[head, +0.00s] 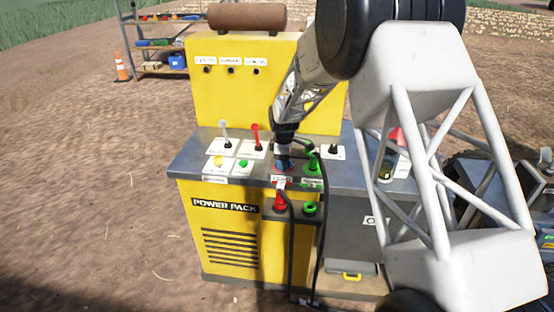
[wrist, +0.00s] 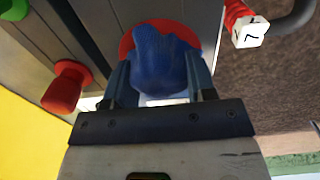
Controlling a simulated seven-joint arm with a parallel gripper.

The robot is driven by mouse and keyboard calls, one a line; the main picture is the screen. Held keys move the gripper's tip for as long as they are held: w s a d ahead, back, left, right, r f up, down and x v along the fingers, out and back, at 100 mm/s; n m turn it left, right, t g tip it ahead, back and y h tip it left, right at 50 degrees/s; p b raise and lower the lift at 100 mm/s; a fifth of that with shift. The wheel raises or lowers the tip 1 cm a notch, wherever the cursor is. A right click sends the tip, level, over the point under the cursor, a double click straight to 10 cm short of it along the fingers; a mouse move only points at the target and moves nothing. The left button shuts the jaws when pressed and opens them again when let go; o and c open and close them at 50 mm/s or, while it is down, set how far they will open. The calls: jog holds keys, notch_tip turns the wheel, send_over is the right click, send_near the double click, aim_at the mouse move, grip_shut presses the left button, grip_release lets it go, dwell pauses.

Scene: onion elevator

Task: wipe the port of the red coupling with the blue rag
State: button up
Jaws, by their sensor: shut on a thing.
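My gripper (head: 284,152) is over the right part of the power pack's top, pointing down. It is shut on the blue rag (head: 284,165), which is bunched between the two fingers in the wrist view (wrist: 165,62). A red round piece, seemingly the red coupling (wrist: 126,46), shows directly behind the rag. The rag covers most of it, so its port is hidden, and I cannot tell whether the rag touches it. In the head view only a little red shows by the rag.
A red knob-like part (wrist: 65,87) and a green part (wrist: 15,8) are near the rag. A red hose end with a white tag (wrist: 248,30) is close on the right. Green couplings (head: 312,170) and black hoses are beside my gripper. Levers (head: 256,138) stand to the left.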

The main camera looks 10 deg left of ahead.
aim_at(274, 165)
jog(key=d, duration=0.3)
jog(key=shift+d, duration=0.15)
jog(key=shift+a, duration=3.35)
notch_tip(274, 165, up, 8)
jog(key=shift+r, duration=0.1)
jog(key=shift+d, duration=0.1)
